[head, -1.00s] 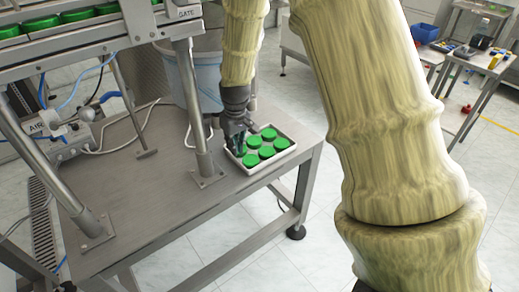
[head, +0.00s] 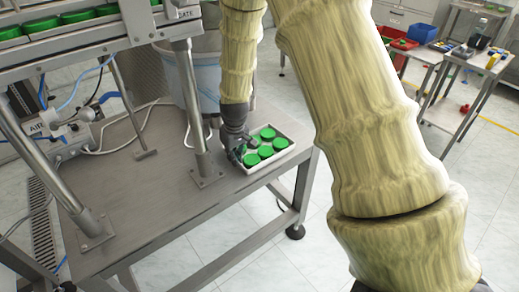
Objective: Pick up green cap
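Several green caps (head: 265,152) lie in a white tray (head: 284,159) on the right end of the steel table. My gripper (head: 240,157) points down at the tray's left side, by the caps nearest that edge. Its fingers are small and dark here, and I cannot tell whether they are open or touching a cap. My gripper and wrist hide part of the tray's left side.
A steel post (head: 194,110) with a foot plate stands on the table just left of the tray. A translucent bucket (head: 206,85) stands behind my wrist. A conveyor (head: 75,40) with more green caps is at upper left. The table front (head: 140,215) is clear.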

